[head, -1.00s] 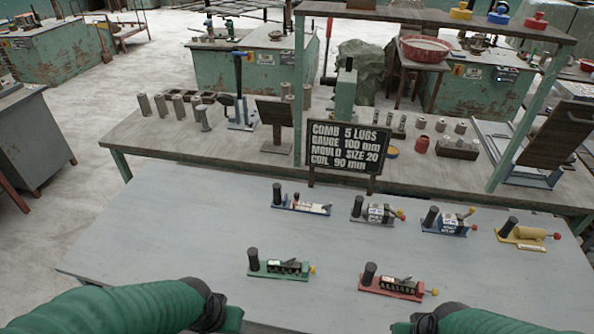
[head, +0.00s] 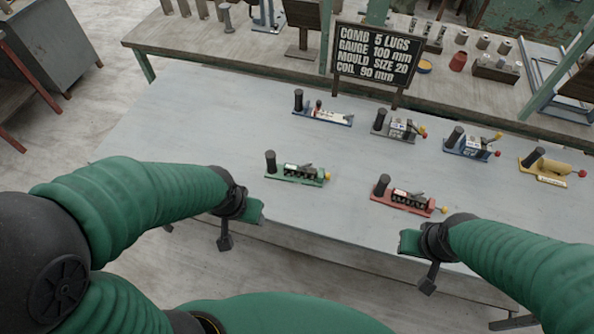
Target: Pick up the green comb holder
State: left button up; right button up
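The green comb holder (head: 296,177) lies on the grey table, near the middle of the head view. It has a green base, a black upright knob at its left end, dark comb slots and a yellow tip at its right end. My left gripper (head: 252,212) is below and left of it, apart from it, at the table's front edge. My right gripper (head: 408,242) is below the red comb holder (head: 408,199), also at the front edge. Both grippers look empty, but their fingers are too small and turned to show whether they are open.
A blue-based holder (head: 322,114), a grey one (head: 398,127), another blue one (head: 470,145) and a yellow one (head: 545,168) stand in the back row. A black sign (head: 374,58) stands behind them. The grey table (head: 190,125) is bare at left.

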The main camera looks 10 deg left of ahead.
aim_at(287, 172)
jog(key=i+l+u, duration=0.1)
jog(key=l+u, duration=0.3)
jog(key=l, duration=0.25)
jog(key=l+u, duration=0.45)
jog(key=l, duration=0.2)
